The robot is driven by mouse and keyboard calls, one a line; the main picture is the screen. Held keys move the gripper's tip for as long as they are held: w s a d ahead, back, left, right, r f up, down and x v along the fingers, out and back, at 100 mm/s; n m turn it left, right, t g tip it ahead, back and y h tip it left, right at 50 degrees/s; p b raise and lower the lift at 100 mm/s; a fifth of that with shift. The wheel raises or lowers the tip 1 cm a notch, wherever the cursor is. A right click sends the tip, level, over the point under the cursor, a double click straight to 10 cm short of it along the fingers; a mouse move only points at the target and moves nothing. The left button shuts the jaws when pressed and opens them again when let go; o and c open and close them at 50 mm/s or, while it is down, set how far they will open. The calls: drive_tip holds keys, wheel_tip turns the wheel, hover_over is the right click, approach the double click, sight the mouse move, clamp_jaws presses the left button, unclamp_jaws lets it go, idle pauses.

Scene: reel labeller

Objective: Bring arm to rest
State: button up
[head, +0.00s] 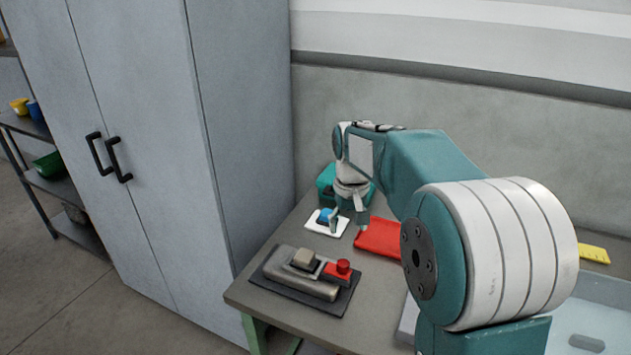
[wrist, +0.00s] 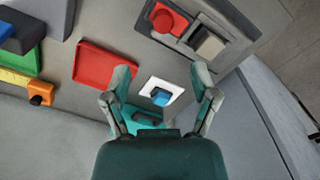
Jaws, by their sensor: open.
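My gripper (wrist: 162,92) is open and empty in the wrist view, its two fingers spread on either side of a white plate with a blue block. In the head view my gripper (head: 348,217) points down over the table at the end of my teal and white arm. Whether a fingertip touches the plate or block I cannot tell.
A red tray (head: 378,240) lies right of the plate. A grey device (head: 300,285) with a red knob (head: 343,267) sits at the table's front. A teal box (head: 326,180) stands behind the gripper. A tall grey cabinet (head: 150,120) borders the table's left.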

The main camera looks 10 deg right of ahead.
drive_tip(key=s+a+r+t, duration=0.1)
drive_tip(key=s+r, duration=0.2)
drive_tip(key=s, duration=0.4)
drive_tip(key=s+a+r+t, duration=0.1)
drive_tip(key=s+r+t, duration=0.15)
drive_tip(key=s, duration=0.45)
drive_tip(key=s+a+f+t, duration=0.1)
drive_tip(key=s+f+t, duration=0.1)
drive_tip(key=s, duration=0.9)
drive_tip(key=shift+s+a+f, duration=0.15)
drive_tip(key=shift+s, duration=0.1)
